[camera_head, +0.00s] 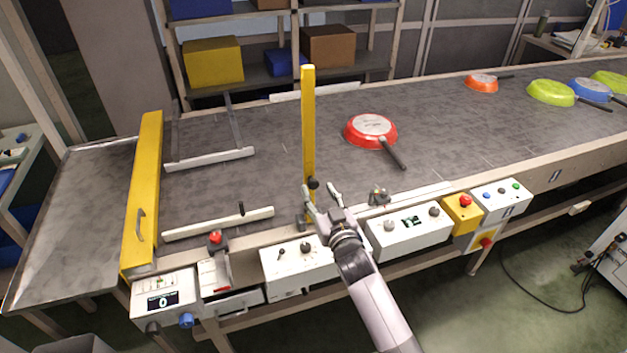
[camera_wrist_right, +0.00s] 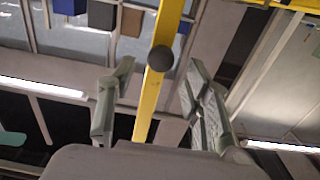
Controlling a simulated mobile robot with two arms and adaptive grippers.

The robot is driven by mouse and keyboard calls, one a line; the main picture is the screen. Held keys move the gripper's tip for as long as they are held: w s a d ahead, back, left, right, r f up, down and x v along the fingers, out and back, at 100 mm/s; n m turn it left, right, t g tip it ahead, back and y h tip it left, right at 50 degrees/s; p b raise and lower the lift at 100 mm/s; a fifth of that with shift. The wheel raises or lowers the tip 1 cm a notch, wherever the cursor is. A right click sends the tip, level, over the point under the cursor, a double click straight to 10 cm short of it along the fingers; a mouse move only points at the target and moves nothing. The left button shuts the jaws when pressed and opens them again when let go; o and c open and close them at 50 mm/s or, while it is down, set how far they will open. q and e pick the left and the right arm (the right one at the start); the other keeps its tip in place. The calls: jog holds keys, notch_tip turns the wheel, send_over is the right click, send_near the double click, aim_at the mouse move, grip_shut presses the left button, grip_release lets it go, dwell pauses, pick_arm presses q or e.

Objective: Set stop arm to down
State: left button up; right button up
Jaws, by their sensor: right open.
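The stop arm (camera_head: 308,120) is a yellow bar standing upright at the near edge of the conveyor in the head view. A dark round knob (camera_head: 313,183) sits low on it. My right gripper (camera_head: 322,190) is open close to the knob. In the right wrist view the yellow bar (camera_wrist_right: 166,40) and the dark knob (camera_wrist_right: 161,58) show between the two open fingers (camera_wrist_right: 155,100), with space on both sides. I cannot tell whether the fingers reach around the knob. My left gripper is not in view.
More pans (camera_head: 551,93) lie farther right. A yellow gate (camera_head: 146,190) crosses the belt at left. White control boxes (camera_head: 408,233) line the front edge. Shelves (camera_head: 270,80) stand behind.

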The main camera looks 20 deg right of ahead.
aim_at(314, 185)
jog(key=shift+w, duration=2.35)
jog(key=shift+c, duration=0.4)
grip_shut()
